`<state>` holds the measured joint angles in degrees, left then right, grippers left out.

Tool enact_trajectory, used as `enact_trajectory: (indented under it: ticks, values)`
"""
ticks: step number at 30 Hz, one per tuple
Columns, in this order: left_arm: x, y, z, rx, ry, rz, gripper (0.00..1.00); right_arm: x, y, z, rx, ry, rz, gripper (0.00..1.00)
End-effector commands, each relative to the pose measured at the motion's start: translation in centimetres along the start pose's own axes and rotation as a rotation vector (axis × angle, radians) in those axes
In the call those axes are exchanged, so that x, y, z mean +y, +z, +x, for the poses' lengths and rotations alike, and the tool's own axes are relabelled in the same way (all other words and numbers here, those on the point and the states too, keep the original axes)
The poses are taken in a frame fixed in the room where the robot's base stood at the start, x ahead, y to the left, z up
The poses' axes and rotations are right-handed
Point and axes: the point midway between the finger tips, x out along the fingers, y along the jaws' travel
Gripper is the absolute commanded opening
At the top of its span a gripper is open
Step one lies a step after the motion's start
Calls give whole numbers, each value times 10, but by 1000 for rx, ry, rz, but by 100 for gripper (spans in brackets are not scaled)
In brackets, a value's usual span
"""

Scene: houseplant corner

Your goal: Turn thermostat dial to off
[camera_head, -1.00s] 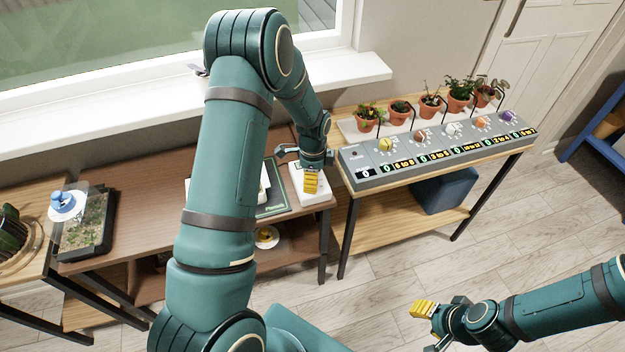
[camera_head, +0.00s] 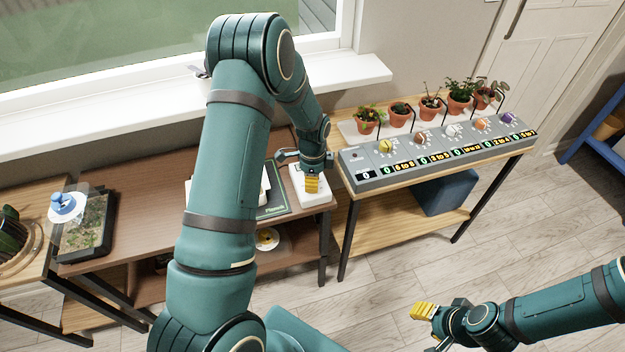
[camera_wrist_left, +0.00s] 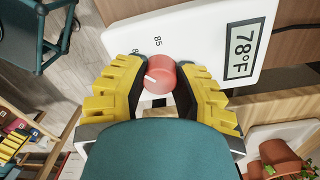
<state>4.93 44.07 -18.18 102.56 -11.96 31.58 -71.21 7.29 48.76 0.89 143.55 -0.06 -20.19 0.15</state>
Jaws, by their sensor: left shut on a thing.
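The thermostat is a white box (camera_head: 322,195) lying on the brown table, partly covered by my left gripper (camera_head: 312,184) in the head view. In the left wrist view its white face (camera_wrist_left: 200,30) has a display reading 78°F (camera_wrist_left: 243,49) and a round pinkish-red dial (camera_wrist_left: 161,76) with a white pointer mark. The mark points toward the left of that picture. An 85 is printed near the dial. The yellow fingers of my left gripper (camera_wrist_left: 160,88) are shut on the dial, one on each side. My right gripper (camera_head: 430,325) is over the floor, away from the thermostat; its opening is unclear.
A grey control panel (camera_head: 440,158) with coloured knobs stands on the wooden table to the right, before several potted plants (camera_head: 459,95). A green book (camera_head: 273,204) lies left of the thermostat. The floor (camera_head: 400,270) around my right gripper is clear.

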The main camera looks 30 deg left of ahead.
Motion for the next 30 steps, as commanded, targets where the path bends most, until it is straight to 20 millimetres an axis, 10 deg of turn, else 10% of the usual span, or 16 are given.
enact_trajectory:
  ticks: [30]
  values:
    - [-1,0,0,38,-1,-877,0,-2,0,-4,-2,0,0,47]
